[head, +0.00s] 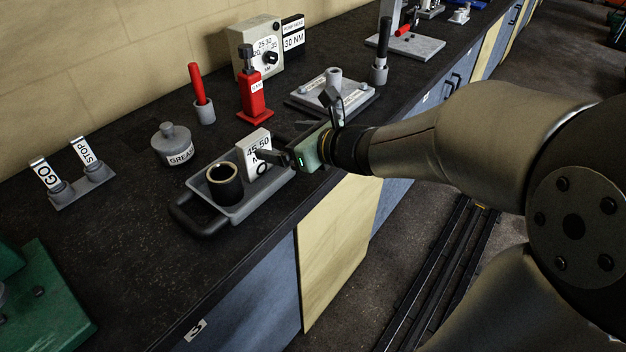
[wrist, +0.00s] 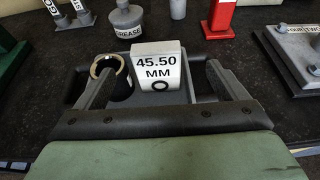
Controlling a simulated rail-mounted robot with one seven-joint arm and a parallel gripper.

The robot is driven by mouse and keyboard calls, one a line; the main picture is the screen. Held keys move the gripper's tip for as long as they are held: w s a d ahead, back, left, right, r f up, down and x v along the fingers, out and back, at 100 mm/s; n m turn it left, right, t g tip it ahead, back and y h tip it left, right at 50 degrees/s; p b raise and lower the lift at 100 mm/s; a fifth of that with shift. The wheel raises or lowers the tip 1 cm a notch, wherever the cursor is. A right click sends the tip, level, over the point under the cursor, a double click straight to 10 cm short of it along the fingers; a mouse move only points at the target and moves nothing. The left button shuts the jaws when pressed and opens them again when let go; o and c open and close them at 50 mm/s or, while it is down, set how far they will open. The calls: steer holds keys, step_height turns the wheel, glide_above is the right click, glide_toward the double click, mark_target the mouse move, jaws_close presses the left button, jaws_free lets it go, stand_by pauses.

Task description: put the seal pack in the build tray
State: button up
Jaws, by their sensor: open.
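The seal pack, a white block marked 45.50 MM (head: 256,150), stands upright in the grey build tray (head: 232,215), toward its right end. It also shows in the wrist view (wrist: 157,66), between my two fingers with gaps at both sides. My gripper (head: 277,155) is open, at the tray's right end close to the pack. In the wrist view my gripper (wrist: 160,82) has its fingers spread left and right, holding nothing. The pack's underside is hidden, so I cannot tell exactly how it rests.
A dark open cylinder (head: 225,184) stands in the tray left of the pack. A grease pot (head: 174,146), a red jack (head: 254,94) and a grey plate fixture (head: 335,92) stand behind. Bare bench lies left of the tray (head: 130,230).

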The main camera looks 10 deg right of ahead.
steer(key=s+d+f+m+h, duration=0.2)
steer(key=d+m+h, duration=0.35)
steer(key=m, duration=0.65)
steer(key=s+d+f+m+h, duration=0.1)
steer(key=d+f+m+h, duration=0.4)
steer(key=m, duration=0.6)
steer(key=s+a+f+m+g, duration=0.1)
steer(key=s+m+g, duration=0.4)
steer(key=s+m, duration=0.4)
steer(key=s+a+f+m+g+y, duration=0.1)
steer(key=s+m+g, duration=0.4)
steer(key=s+m, duration=0.5)
steer(key=shift+f+m, duration=0.8)
steer(key=shift+m, duration=0.1)
steer(key=shift+s+y, duration=0.1)
steer(key=shift+y, duration=0.15)
